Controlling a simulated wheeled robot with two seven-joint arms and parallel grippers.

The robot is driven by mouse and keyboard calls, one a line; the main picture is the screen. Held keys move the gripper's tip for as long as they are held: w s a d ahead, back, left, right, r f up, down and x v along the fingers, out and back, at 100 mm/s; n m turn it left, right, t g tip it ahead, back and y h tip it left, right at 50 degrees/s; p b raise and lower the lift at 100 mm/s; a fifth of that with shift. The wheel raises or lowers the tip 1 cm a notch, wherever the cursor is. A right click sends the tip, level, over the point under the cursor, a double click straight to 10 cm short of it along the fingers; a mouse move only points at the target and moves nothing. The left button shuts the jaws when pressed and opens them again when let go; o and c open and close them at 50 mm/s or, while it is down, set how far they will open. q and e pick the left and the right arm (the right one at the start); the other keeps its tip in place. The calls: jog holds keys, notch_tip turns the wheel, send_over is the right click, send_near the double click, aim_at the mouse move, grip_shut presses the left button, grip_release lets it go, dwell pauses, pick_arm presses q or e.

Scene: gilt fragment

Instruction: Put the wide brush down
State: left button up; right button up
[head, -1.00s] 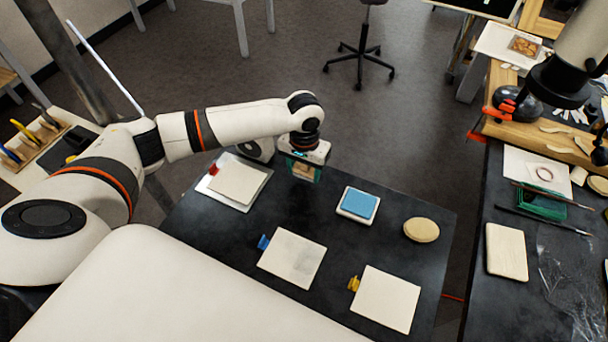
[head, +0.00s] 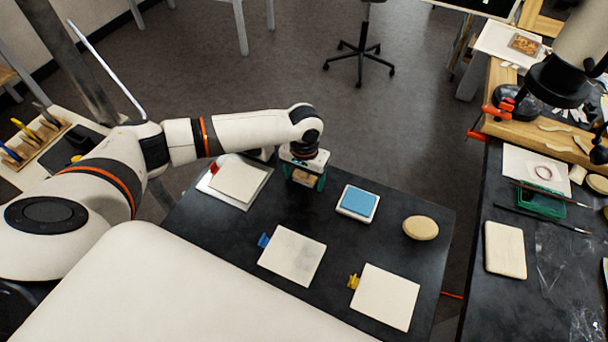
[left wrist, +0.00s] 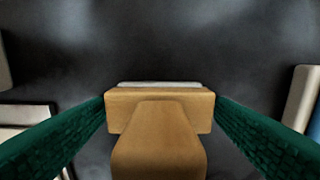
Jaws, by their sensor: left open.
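The wide brush (left wrist: 158,135) has a wooden handle and head with a pale strip at its far edge. It stands between the green fingers of my left gripper (head: 305,182), over the far part of the dark table (head: 226,232). In the left wrist view, the fingers of the left gripper (left wrist: 160,108) lie one on each side of the brush head. The gripper is open. The brush's lower end is hard to see, so I cannot tell surely whether it touches the table. My right gripper is not in view.
A pale panel (head: 238,182) with a red clip lies left of the gripper. A blue pad (head: 357,201) and a tan oval block (head: 420,228) lie to the right. Panels with blue (head: 292,256) and yellow clips (head: 385,298) lie nearer. Dark table is bare between them.

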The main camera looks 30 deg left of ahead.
pick_arm(q)
notch_tip(320, 180, up, 12)
jog(key=shift+r+b, duration=0.2)
jog(key=shift+b, duration=0.75)
